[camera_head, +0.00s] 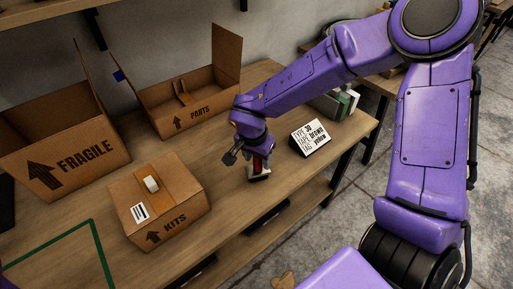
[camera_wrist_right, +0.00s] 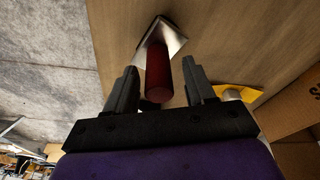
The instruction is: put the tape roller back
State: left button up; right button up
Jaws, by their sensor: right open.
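The tape roller, as I take it, has a dark red handle (camera_wrist_right: 158,72) and a shiny metal part (camera_wrist_right: 165,38); it stands on the workbench and also shows in the head view (camera_head: 262,176), partly hidden by my gripper. My right gripper (camera_head: 245,158) is at it from above. In the wrist view the right gripper (camera_wrist_right: 160,90) is open, with one finger on each side of the red handle and gaps visible. My left gripper is not in view.
A KITS box (camera_head: 185,207) with a white roll (camera_head: 151,184) on top is left of the gripper. Open FRAGILE (camera_head: 75,150) and PARTS (camera_head: 205,112) boxes stand behind. A sign (camera_head: 311,137) stands to the right. Green tape (camera_head: 102,250) marks the clear front-left bench (camera_head: 60,222).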

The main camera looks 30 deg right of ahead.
aim_at(254, 174)
notch_tip(254, 174, up, 11)
jog(key=s+a+p, duration=0.1)
jog(key=shift+a+f, duration=0.2)
jog(key=shift+a, duration=0.2)
